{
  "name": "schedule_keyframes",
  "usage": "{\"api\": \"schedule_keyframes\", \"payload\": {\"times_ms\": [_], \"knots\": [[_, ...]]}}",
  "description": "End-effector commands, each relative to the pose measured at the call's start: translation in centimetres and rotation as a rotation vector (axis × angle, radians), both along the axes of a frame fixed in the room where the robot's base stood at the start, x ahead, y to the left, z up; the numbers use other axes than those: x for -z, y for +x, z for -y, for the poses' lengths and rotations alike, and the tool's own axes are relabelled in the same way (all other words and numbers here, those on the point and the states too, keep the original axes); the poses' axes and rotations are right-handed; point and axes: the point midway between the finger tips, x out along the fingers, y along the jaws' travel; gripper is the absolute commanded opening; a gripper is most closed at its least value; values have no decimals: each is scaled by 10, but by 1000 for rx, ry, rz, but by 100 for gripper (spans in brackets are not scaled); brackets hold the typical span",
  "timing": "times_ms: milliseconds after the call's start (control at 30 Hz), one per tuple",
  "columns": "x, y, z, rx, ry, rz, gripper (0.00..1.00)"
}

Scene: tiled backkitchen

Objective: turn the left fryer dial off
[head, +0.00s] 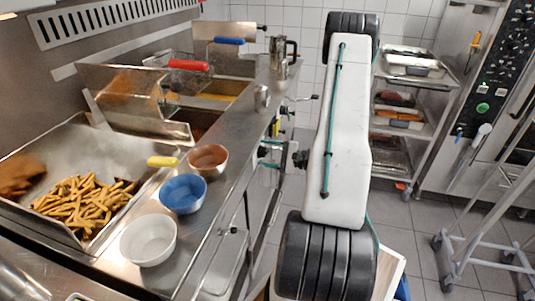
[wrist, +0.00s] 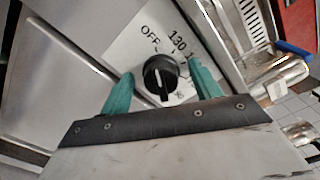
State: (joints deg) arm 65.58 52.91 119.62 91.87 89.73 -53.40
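A black round dial (wrist: 160,76) shows in the wrist view on a pale plate printed with "OFF", "130" and further marks partly hidden by a finger. Its light pointer line seems to lie toward the bottom of the picture, away from "OFF". My gripper (wrist: 161,88) is open, with one teal finger on each side of the dial and visible gaps between. Whether either finger touches it I cannot tell. In the head view my gripper (head: 267,153) is at the fryer's front edge, and the dial is not clearly visible there.
The fryer counter carries a white bowl (head: 148,240), a blue bowl (head: 183,194) and a brown bowl (head: 208,160) near its edge. Fries (head: 85,205) lie in the left basin. A shelf rack (head: 403,125) and a trolley (head: 500,225) stand right. Tiled floor between is open.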

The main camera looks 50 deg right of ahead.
Motion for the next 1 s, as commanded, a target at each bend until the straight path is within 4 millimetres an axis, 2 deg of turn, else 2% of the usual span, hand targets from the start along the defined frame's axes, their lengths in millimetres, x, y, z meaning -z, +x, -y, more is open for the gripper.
{"api": "schedule_keyframes", "payload": {"times_ms": [333, 700, 833, 1000], "knots": [[0, -4, 2, 2, 0, 0, 63], [0, -57, 25, 4, 0, 0, 63], [0, -69, 29, 1, 0, 0, 63], [0, -72, 30, 0, 0, 0, 63]]}}
